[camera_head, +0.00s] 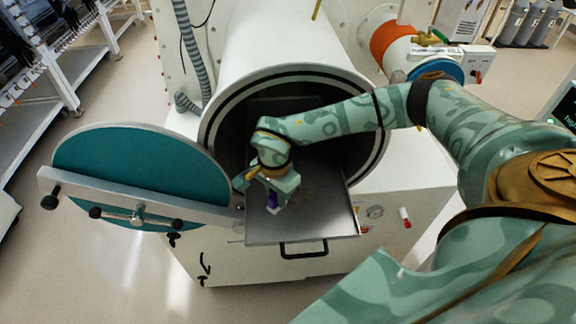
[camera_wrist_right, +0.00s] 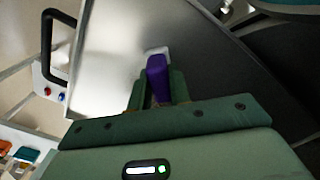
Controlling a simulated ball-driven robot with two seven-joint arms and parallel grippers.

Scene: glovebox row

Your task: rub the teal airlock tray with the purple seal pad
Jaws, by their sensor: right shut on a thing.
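The airlock tray (camera_head: 318,224) is a grey metal plate with a black front handle, slid out of the round chamber opening; it looks grey, not teal. It also fills much of the right wrist view (camera_wrist_right: 115,55). My right gripper (camera_head: 276,194) is over the left part of the tray and shut on the purple seal pad (camera_head: 272,204). In the right wrist view the purple pad (camera_wrist_right: 157,80) sits between the green fingers, with a white end towards the tray. I cannot tell whether that end touches the tray. My left gripper is not in view.
The round airlock door (camera_head: 140,165), teal inside with a metal bar, stands open at the left beside the tray. The chamber rim (camera_head: 208,125) arches around my right forearm. The white cabinet front (camera_head: 385,240) carries a gauge and a red knob.

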